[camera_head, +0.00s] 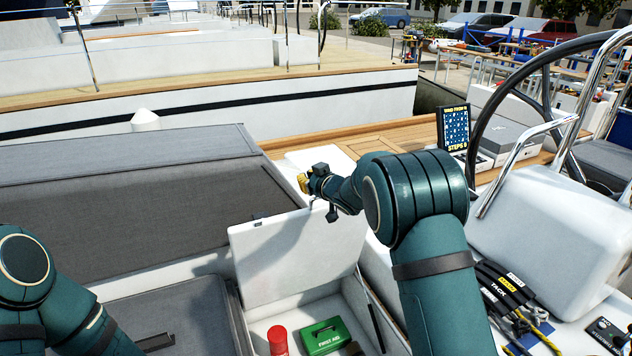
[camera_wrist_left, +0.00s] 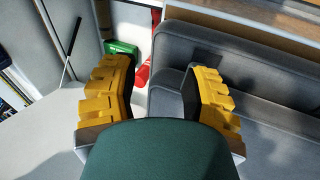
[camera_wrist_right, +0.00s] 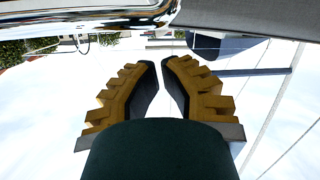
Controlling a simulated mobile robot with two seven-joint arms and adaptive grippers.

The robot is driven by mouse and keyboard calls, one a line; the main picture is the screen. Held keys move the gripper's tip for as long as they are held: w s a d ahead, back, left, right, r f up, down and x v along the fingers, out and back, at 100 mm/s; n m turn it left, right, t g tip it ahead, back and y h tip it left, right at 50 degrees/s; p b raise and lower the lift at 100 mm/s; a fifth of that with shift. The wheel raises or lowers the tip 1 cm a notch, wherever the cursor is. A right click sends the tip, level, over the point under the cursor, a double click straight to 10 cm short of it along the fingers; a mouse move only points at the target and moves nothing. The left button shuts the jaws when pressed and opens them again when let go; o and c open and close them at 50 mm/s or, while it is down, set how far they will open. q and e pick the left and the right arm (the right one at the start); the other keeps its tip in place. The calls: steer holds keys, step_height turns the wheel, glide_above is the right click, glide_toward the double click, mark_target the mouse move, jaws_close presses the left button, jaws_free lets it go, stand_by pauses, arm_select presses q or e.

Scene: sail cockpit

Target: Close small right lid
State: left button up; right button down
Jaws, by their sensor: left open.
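The white right lid (camera_head: 290,255) stands raised, tilted back, over an open locker (camera_head: 337,305) in the head view. My right gripper (camera_head: 303,182) is above and behind the lid's top edge; whether it touches the lid is unclear. In the right wrist view its yellow fingers (camera_wrist_right: 161,64) are close together with a narrow gap and nothing seen between them. My left gripper (camera_wrist_left: 160,85) is wide open and empty in its wrist view. The head view shows only the left arm, at lower left, with that gripper out of frame.
The locker holds a green first aid box (camera_head: 325,337) and a red cylinder (camera_head: 277,340). Grey cushions (camera_head: 130,220) lie to the left. A steering wheel (camera_head: 490,110), a white pedestal (camera_head: 560,230) and coiled ropes (camera_head: 505,290) are on the right.

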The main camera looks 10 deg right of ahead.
mark_target(314, 208)
steer(key=shift+s+d+f+b, duration=0.2)
steer(key=shift+s+d+f, duration=0.1)
steer(key=shift+s+f, duration=0.25)
steer(key=shift+s+d+f+b, duration=0.15)
steer(key=shift+s+d+f, duration=0.15)
steer(key=shift+f, duration=0.45)
steer(key=shift+s, duration=0.1)
